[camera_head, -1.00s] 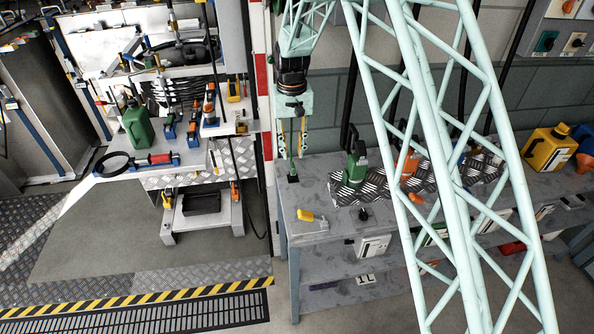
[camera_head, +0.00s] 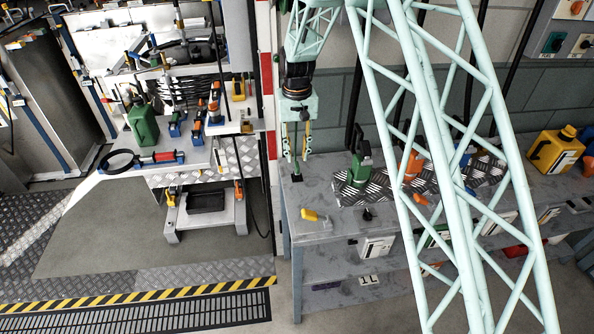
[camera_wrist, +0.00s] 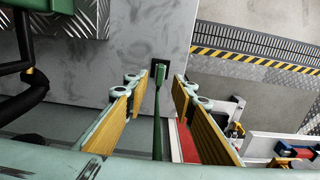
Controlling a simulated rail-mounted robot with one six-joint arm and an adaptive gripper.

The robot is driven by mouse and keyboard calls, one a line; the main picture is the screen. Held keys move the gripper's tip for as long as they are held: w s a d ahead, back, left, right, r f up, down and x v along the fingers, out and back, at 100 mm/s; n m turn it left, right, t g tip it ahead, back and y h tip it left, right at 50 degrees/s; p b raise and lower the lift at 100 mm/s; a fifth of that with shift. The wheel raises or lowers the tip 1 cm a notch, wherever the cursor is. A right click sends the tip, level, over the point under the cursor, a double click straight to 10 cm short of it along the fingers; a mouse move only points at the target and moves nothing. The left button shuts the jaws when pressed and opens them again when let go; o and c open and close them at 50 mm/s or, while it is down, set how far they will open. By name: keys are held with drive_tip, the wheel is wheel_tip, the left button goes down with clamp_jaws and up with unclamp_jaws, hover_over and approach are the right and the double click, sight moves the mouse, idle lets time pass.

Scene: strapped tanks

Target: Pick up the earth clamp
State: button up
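A slim green upright piece with a dark square foot, which seems to be the earth clamp (camera_head: 296,176), stands at the left end of the grey bench. It also shows in the wrist view (camera_wrist: 158,92). My gripper (camera_head: 296,152) is above the bench end and points down. In the wrist view, its two yellow-padded fingers (camera_wrist: 156,82) are apart, one on each side of the green piece, with visible gaps. The foot shows beyond the fingertips.
On the grey bench (camera_head: 300,240), a green tool (camera_head: 360,165) stands on a tread-plate mat to the right. A yellow-handled tool (camera_head: 312,215) lies near the front edge. A red-and-white post (camera_head: 267,90) and a cluttered workstation are to the left.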

sight(297, 164)
drive_tip(key=shift+f+b, duration=0.45)
drive_tip(key=shift+f, duration=2.45)
clamp_jaws()
